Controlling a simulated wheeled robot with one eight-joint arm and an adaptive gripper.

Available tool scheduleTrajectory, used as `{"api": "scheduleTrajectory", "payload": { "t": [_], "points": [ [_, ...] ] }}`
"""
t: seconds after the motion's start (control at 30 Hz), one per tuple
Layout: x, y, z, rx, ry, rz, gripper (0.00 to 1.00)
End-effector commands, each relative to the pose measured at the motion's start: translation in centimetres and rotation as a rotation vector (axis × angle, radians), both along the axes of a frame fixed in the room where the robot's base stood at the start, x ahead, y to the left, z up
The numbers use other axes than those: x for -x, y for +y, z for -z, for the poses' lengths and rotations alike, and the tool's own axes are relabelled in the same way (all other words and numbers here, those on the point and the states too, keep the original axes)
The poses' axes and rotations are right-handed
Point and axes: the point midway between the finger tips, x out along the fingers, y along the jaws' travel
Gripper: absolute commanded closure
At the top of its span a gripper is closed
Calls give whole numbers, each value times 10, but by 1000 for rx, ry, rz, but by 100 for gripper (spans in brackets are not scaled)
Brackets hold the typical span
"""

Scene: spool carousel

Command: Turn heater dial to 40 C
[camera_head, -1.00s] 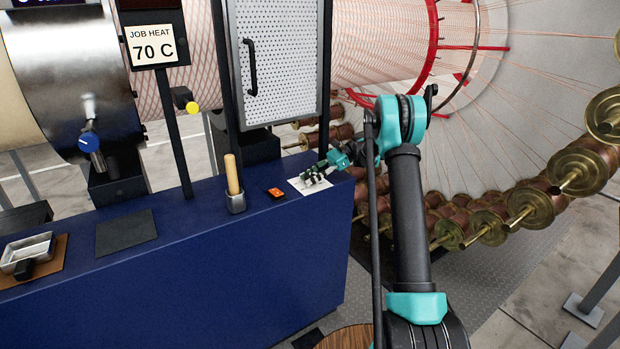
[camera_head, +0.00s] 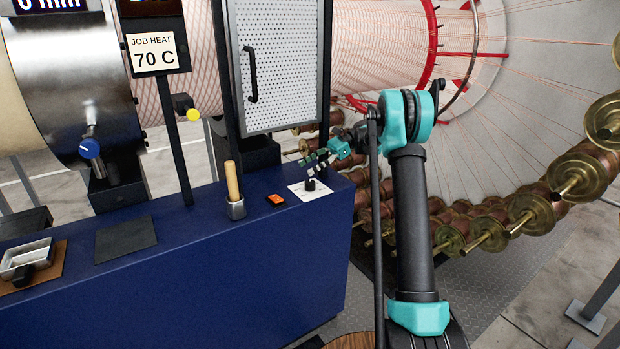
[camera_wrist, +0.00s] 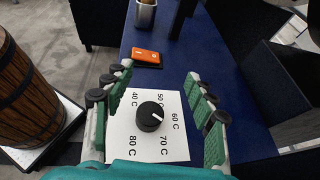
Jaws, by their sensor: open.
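The heater dial (camera_wrist: 146,120) is a round black knob with a white pointer line, on a white card (camera_wrist: 119,146) marked 40 C to 80 C. Its pointer faces right and slightly down in the wrist view, around 60 C to 70 C; I cannot tell exactly. In the head view the dial (camera_head: 310,185) stands near the right end of the blue bench. My gripper (camera_head: 312,161) is open and empty above the dial. In the wrist view its green fingers (camera_wrist: 160,76) spread either side of the dial, apart from it. A sign (camera_head: 153,52) reads JOB HEAT 70 C.
The blue bench (camera_head: 170,285) carries an orange switch (camera_head: 275,200), a metal cup with a wooden handle (camera_head: 236,209) and a dark mat (camera_head: 126,239). A perforated panel (camera_head: 276,65) stands behind. Brass-ended spools (camera_head: 528,215) ring the right side. A wooden barrel (camera_wrist: 28,95) stands left in the wrist view.

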Motion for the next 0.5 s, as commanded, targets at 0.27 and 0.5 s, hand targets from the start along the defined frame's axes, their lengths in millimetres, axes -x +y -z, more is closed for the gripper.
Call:
{"api": "scheduleTrajectory", "payload": {
  "t": [0.27,0.5],
  "points": [
    [0,0,-25,0,0,0,44],
    [0,0,-26,0,0,0,44]
  ]
}}
